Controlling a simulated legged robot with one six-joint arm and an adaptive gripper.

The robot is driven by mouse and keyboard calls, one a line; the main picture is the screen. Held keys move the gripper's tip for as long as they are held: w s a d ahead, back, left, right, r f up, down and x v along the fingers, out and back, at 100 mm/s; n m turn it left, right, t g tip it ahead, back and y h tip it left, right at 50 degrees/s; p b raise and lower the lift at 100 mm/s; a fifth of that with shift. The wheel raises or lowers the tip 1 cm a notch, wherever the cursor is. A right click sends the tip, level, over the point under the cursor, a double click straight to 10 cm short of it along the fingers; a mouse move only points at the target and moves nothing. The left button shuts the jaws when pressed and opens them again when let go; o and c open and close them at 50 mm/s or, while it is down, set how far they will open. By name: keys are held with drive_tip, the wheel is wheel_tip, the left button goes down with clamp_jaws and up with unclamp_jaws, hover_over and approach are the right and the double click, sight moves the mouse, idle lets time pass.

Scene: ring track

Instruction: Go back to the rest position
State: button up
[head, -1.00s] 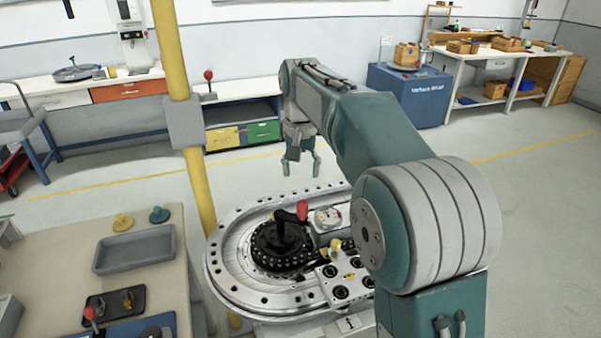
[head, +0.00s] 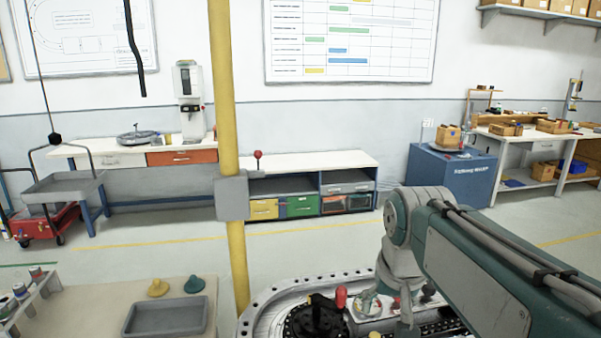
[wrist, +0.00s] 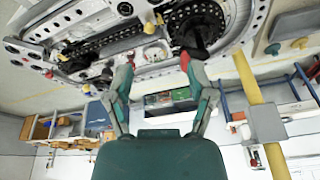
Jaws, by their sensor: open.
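My arm, teal and grey, reaches in from the right of the head view, its elbow bent down over the ring track. My gripper (wrist: 160,72) shows in the wrist view with its two teal fingers spread wide and nothing between them. In the head view its fingers are hard to make out above the track. The silver ring track (head: 262,318) is cut off by the bottom edge there. It fills the top of the upside-down wrist view (wrist: 225,50), with a black hub and red-knobbed handle (head: 341,297).
A yellow post (head: 228,130) stands left of the track. A beige table (head: 90,310) with a grey tray (head: 165,318) is at lower left. A low cabinet (head: 310,165), a blue box (head: 450,175) and a workbench (head: 560,140) line the wall. Open floor lies between.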

drive_tip(key=s+d+f+t, duration=0.1)
drive_tip(key=s+f, duration=0.2)
drive_tip(key=s, duration=0.3)
drive_tip(key=s+d+f+n+t, duration=0.1)
drive_tip(key=s+f, duration=0.3)
drive_tip(key=s, duration=0.2)
drive_tip(key=shift+s, duration=0.4)
